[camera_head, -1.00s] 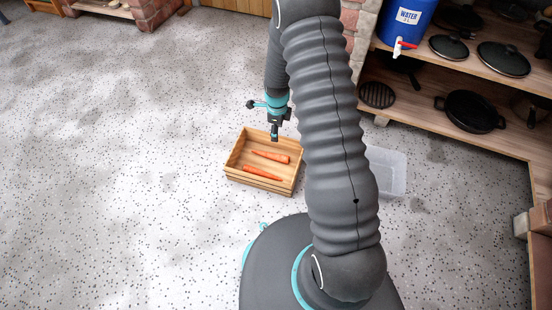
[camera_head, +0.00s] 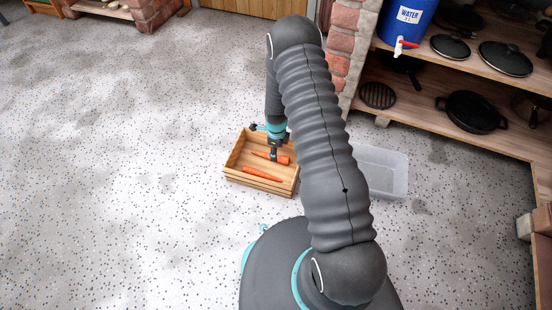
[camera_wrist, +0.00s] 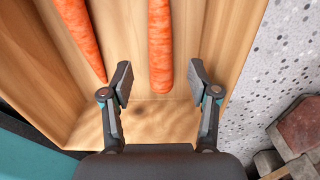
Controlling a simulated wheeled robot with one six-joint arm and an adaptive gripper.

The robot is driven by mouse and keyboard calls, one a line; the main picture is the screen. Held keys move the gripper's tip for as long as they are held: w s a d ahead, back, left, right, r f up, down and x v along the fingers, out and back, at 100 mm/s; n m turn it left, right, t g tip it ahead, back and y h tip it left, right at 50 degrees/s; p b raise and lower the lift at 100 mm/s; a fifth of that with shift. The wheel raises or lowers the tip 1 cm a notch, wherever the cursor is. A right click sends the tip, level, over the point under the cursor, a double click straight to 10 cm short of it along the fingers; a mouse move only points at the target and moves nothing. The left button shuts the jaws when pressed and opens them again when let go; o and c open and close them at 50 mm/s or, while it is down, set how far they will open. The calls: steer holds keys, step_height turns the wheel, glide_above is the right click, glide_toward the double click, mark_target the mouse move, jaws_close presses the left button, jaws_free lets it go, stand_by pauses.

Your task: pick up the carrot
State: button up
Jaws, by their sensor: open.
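Two orange carrots lie in a wooden crate (camera_head: 236,173) on the floor. The farther carrot (camera_head: 283,159) is partly hidden by my gripper (camera_head: 273,156) in the head view. The nearer carrot (camera_head: 262,174) lies apart from it. In the wrist view, my gripper (camera_wrist: 161,84) is open, with one finger on each side of the lower end of one carrot (camera_wrist: 160,45). The fingers are not closed on it. The other carrot (camera_wrist: 80,35) lies to the left, outside the fingers.
A clear plastic bin (camera_head: 384,172) stands on the floor right of the crate, partly behind my arm. A wooden shelf (camera_head: 430,112) with pans and a blue water container (camera_head: 405,22) is at the upper right. The floor left of the crate is clear.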

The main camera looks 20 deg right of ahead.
step_height(320, 180, down, 4)
steer(key=shift+w+f, duration=0.1)
jaws_close()
stand_by(0.4)
